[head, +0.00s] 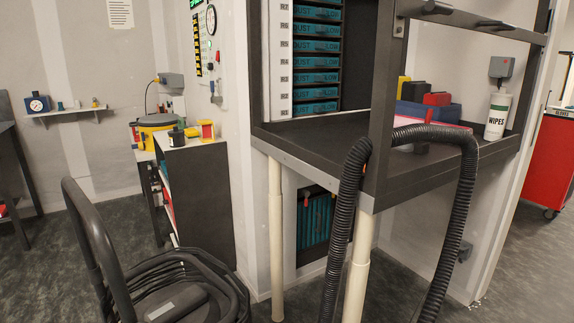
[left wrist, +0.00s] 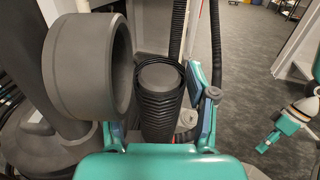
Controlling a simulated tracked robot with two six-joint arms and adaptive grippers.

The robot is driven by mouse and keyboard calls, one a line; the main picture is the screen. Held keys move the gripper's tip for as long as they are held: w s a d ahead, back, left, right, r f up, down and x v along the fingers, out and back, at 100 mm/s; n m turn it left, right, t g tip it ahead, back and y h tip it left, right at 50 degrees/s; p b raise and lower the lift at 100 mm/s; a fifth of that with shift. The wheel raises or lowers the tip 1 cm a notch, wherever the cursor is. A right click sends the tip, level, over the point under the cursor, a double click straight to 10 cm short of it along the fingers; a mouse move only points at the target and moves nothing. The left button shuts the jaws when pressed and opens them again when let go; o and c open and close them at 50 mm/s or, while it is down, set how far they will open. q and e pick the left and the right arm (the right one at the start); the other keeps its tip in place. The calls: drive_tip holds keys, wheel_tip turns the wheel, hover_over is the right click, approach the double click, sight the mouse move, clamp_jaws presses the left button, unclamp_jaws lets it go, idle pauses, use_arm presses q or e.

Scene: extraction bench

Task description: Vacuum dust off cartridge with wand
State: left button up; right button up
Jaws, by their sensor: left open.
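Several teal cartridges (head: 317,62) labelled DUST LOW sit stacked in a rack above the bench in the head view. A black ribbed hose (head: 463,200) loops up over the bench's front edge. I cannot make out the wand for sure. In the left wrist view my left gripper (left wrist: 160,108) is open, its teal fingers on either side of a black ribbed cylinder (left wrist: 158,118) with a flat grey top; contact is unclear. A teal part with a pale cone, perhaps my right gripper (left wrist: 287,124), shows at the right edge; its jaws are unclear.
A large grey ring (left wrist: 121,65) stands close by the left finger. On the bench (head: 320,132) are a wipes tub (head: 497,114) and red and blue boxes (head: 437,99). A dark cabinet (head: 196,190) stands left. A red cart (head: 552,165) is far right. Open floor lies left.

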use_arm(q)
drive_tip(key=shift+a+r, duration=0.25)
drive_tip(key=shift+r, duration=0.05)
